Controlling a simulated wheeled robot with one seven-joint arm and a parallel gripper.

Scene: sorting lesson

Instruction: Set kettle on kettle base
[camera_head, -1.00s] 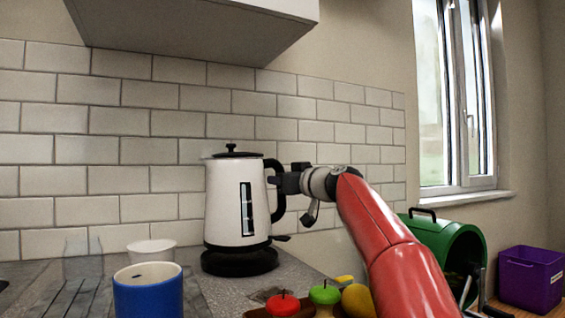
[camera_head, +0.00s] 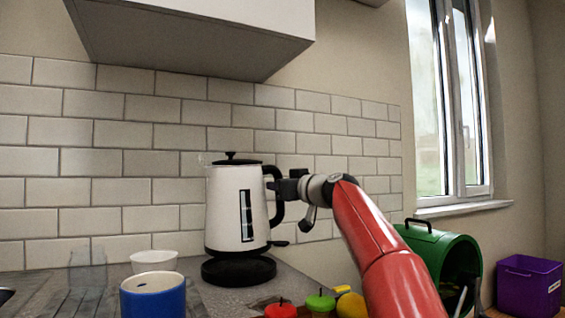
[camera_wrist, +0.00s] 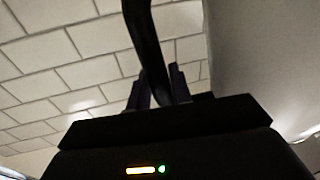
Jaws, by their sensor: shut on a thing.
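The white kettle (camera_head: 228,208) with black lid and handle stands upright over the round black kettle base (camera_head: 238,272) on the grey counter. Its bottom is directly above the base, a little towards the back; I cannot tell whether they touch or a thin gap remains. My gripper (camera_head: 278,187) is shut on the kettle's black handle from the right. The wrist view shows the dark handle (camera_wrist: 146,35) between the fingers of my gripper (camera_wrist: 160,88). The base's top is partly hidden under the kettle.
A blue mug (camera_head: 152,300) and a white bowl (camera_head: 154,262) stand left of the base. Red and green apples (camera_head: 320,303) and a yellow fruit (camera_head: 350,305) lie front right. A green bin (camera_head: 455,262) and a purple box (camera_head: 528,285) are further right. A cabinet (camera_head: 190,40) hangs above.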

